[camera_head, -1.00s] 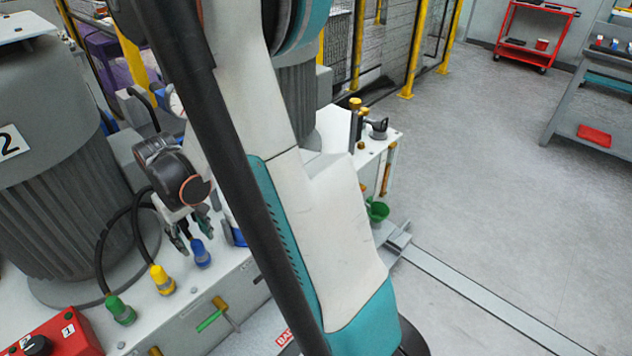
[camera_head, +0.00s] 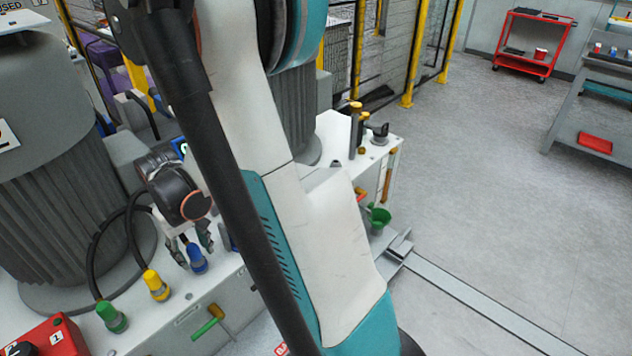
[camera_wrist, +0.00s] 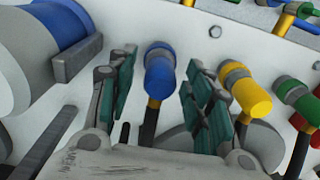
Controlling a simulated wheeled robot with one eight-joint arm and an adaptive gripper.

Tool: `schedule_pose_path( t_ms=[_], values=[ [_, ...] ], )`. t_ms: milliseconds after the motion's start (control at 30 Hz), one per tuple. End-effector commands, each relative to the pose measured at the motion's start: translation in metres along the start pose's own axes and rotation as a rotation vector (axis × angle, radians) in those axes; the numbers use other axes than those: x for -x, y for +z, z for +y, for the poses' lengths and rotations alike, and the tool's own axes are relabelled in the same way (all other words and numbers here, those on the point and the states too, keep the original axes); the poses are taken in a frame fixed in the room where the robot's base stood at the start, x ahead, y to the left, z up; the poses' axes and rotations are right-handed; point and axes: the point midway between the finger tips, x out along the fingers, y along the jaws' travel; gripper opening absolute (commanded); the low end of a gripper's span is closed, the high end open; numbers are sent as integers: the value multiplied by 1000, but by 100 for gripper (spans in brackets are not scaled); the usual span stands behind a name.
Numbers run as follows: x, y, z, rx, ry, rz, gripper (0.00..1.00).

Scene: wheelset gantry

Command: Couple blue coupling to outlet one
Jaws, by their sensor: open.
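The blue coupling (camera_head: 196,259) stands on the light grey bench top, at the end of a row with a yellow and a green coupling. A black hose shows at it in the wrist view. My gripper (camera_head: 190,247) is open, with its fingers down around the blue coupling. In the wrist view the blue coupling (camera_wrist: 159,72) lies between the two dark green finger pads, with a gap visible on each side. I cannot tell which fitting is outlet one.
The yellow coupling (camera_head: 156,285) and green coupling (camera_head: 112,316) stand close by with black hoses. A red box (camera_head: 48,338) marked 1 is at the lower left. A large grey motor (camera_head: 60,180) stands behind. A large blue-and-grey cylinder (camera_wrist: 62,35) sits left of my fingers.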

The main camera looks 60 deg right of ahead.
Motion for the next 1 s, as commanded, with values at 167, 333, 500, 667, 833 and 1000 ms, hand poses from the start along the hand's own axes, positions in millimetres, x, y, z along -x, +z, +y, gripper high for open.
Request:
schedule_pose_path(
  t_ms=[167,333,500,667,833,1000],
  values=[
    [0,0,0,0,0,0,47],
    [0,0,0,0,0,0,47],
    [0,0,0,0,0,0,47],
    [0,0,0,0,0,0,47],
    [0,0,0,0,0,0,29],
    [0,0,0,0,0,0,0]
  ],
)
